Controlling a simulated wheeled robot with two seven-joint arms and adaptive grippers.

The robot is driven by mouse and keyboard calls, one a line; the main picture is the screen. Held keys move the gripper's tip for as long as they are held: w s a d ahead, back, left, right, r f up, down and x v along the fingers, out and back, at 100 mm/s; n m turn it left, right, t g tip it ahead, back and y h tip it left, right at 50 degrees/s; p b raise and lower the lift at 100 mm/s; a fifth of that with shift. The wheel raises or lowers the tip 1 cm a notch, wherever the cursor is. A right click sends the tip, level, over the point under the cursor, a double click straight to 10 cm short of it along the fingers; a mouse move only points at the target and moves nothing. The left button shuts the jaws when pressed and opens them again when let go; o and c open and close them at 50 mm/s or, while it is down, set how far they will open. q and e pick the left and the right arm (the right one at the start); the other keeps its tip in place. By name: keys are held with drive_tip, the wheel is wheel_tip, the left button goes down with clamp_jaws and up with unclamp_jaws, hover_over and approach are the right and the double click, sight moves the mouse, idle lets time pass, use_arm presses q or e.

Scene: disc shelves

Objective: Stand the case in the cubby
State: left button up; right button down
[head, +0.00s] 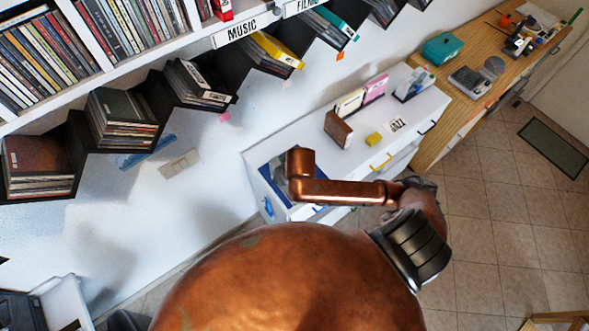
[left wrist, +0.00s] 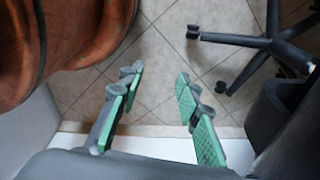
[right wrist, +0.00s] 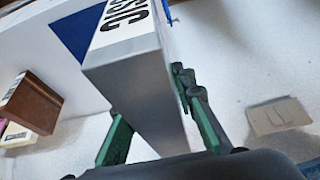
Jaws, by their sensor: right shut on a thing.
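In the right wrist view a grey and white case (right wrist: 145,95) with black letters ending in "SIC" is between the green pads of my right gripper (right wrist: 155,118), which is shut on it. In the head view my right arm hides this gripper, and I cannot make out the case there. My left gripper (left wrist: 160,85) is open and empty above the tiled floor. Black hexagonal cubbies run along the wall, among them a lower left one (head: 77,165) holding a stack of cases. I cannot tell which cubby the task means.
A wall plate (head: 180,164) sits below the cubbies. A black chair base (left wrist: 270,40) stands near my left gripper.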

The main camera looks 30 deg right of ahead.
drive_tip(key=shift+s, duration=0.45)
drive_tip(key=shift+d+f+p, duration=0.1)
drive_tip(key=shift+d+p, duration=0.15)
drive_tip(key=shift+p, duration=0.05)
drive_tip(key=w+d+f, duration=0.3)
drive_tip(key=w+d+f+p, duration=0.1)
drive_tip(key=w+d+f, duration=0.1)
drive_tip(key=w+f, duration=0.1)
drive_tip(key=w+d+f, duration=0.3)
drive_tip(key=w+f, duration=0.1)
drive_tip(key=shift+w+d, duration=0.3)
use_arm(q)
drive_tip(key=shift+s+r, duration=0.3)
drive_tip(key=shift+r, duration=0.4)
drive_tip(key=shift+s+r, duration=0.3)
drive_tip(key=shift+r, duration=0.35)
use_arm(e)
drive_tip(key=shift+f, duration=1.5)
drive_tip(key=shift+f, duration=0.1)
drive_tip(key=c, duration=1.6)
unclamp_jaws()
